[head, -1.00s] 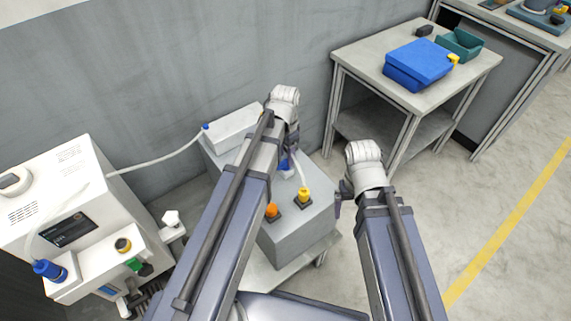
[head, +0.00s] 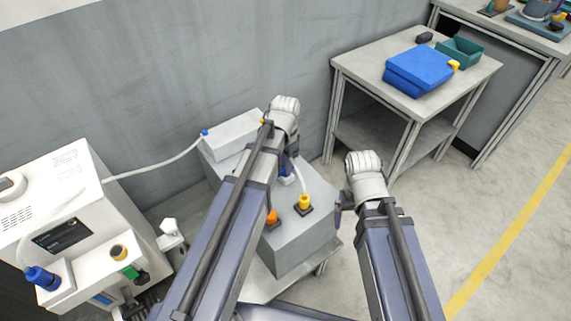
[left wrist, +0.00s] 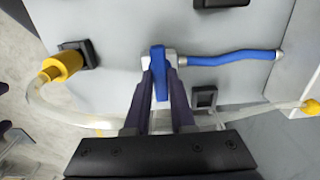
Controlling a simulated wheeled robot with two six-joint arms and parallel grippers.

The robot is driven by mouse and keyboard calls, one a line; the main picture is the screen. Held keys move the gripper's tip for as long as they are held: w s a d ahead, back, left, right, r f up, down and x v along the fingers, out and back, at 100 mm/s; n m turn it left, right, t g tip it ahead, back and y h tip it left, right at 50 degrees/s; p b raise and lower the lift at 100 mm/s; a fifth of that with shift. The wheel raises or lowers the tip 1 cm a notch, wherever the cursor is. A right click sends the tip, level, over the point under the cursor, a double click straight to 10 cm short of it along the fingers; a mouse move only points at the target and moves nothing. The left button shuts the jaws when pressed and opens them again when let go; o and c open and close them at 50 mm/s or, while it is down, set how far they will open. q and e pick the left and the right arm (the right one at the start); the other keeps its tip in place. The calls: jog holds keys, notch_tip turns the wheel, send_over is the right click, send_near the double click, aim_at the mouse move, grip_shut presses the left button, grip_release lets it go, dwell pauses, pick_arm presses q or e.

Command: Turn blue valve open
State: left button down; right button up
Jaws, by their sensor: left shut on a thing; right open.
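The blue valve (left wrist: 158,60) sits on the grey box, with a blue handle and a metal body. A blue length (left wrist: 232,58) ending in a metal tip runs right from it. My left gripper (left wrist: 160,95) is shut on the handle, one finger on each side. In the head view my left gripper (head: 288,150) is over the back of the box, and its arm hides most of the valve; a bit of blue (head: 287,171) shows below it. My right gripper (head: 340,203) is open and empty, to the right of the box.
The grey box (head: 300,240) carries a yellow fitting (head: 304,202) with a clear hose and an orange knob (head: 272,217). A white machine (head: 80,200) stands left. A table (head: 350,65) with a blue case (head: 418,70) stands right. Floor on the right is clear.

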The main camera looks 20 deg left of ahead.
dwell(0.5)
pick_arm(q)
jog(key=n, duration=1.3)
jog(key=shift+n, duration=2.4)
jog(key=c, duration=0.8)
grip_release()
jog(key=shift+o, duration=0.2)
